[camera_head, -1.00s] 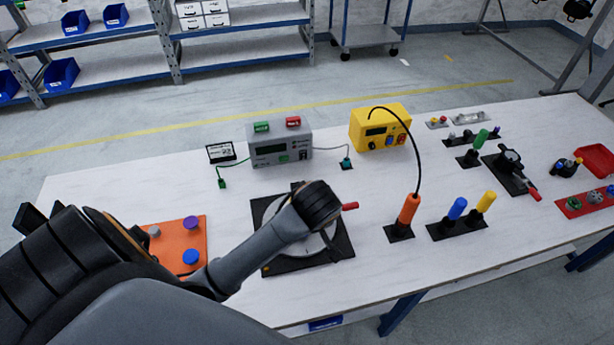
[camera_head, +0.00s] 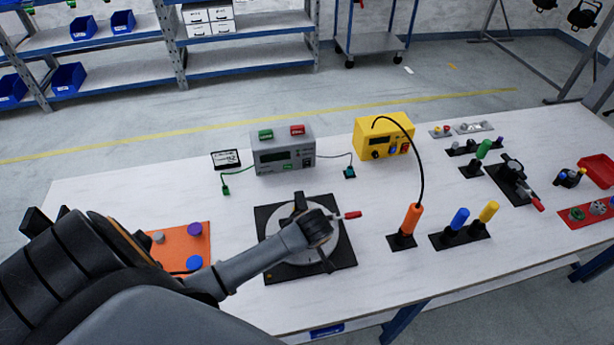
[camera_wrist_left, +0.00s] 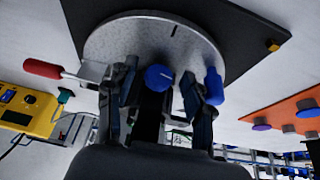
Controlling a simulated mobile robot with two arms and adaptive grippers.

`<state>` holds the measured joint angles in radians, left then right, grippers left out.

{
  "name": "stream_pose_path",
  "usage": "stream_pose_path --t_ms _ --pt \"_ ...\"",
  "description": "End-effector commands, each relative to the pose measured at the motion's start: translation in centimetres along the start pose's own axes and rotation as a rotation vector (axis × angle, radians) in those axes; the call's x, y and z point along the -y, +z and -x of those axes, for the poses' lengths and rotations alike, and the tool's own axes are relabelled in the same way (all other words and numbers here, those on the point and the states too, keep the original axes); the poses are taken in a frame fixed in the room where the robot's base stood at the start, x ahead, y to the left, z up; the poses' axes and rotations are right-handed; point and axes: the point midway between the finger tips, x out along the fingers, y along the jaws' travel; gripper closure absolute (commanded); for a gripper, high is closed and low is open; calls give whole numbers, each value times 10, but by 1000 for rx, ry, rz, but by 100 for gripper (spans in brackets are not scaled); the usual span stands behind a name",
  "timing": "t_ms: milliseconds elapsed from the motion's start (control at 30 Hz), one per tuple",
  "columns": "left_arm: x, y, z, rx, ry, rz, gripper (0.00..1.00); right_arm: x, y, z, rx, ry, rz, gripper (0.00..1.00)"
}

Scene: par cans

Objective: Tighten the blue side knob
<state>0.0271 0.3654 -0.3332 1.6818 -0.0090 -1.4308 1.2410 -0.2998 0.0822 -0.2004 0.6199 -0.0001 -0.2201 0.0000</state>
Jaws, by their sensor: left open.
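A round grey disc fixture on a black square plate (camera_head: 345,256) stands at the middle of the table, with a red-tipped lever (camera_head: 351,215) on its right. In the left wrist view the disc (camera_wrist_left: 150,40) is at the top and the red grip (camera_wrist_left: 42,69) at the left. A round blue knob (camera_wrist_left: 158,77) with a pale mark appears between the fingers of my left gripper (camera_wrist_left: 160,66), which is open. I cannot tell whether the fingers touch it. A blue cylindrical handle (camera_wrist_left: 213,86) shows just outside the right-hand finger. My left arm hides both blue parts in the head view.
An orange board (camera_head: 190,238) with knobs lies left of the fixture, partly behind my arm. A grey box (camera_head: 283,153) and a yellow box (camera_head: 382,138) stand behind. Orange (camera_head: 411,220), blue and yellow upright handles stand to the right. Bare tabletop lies between.

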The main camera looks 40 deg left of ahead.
Motion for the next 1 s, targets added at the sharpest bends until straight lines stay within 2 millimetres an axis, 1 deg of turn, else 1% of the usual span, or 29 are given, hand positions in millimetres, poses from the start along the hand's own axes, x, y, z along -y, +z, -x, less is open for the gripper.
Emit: stream_pose_path --t_ms 33,67,100,167,200,300,433,567,700,800,1000 --pt "0 0 0 0 0 0 48 0 0 0 0 1 0 48" --pt "0 0 0 0 0 0 52 -1 0 0 0 1 0 48" --pt "0 0 0 0 0 0 60 -1 0 0 0 1 0 48" --pt "0 0 0 -1 0 0 72 -1 0 0 0 1 0 48" --pt "0 0 0 0 0 0 81 -1 0 0 0 1 0 48" --pt "0 0 0 -1 0 0 100 0 0 0 0 1 0 48" --pt "0 -1 1 0 -5 -1 100 0 0 1 0 1 0 48" --pt "-2 -2 3 1 -54 -19 100 0 -1 12 0 0 -1 48" --pt "-5 -2 4 1 -161 -62 100 0 -2 25 0 0 -1 48" --pt "-6 -1 2 2 -242 -97 100 0 -3 29 0 -1 -1 48" --pt "-9 0 -2 1 -388 -159 100 2 -3 27 -1 -3 -2 48"
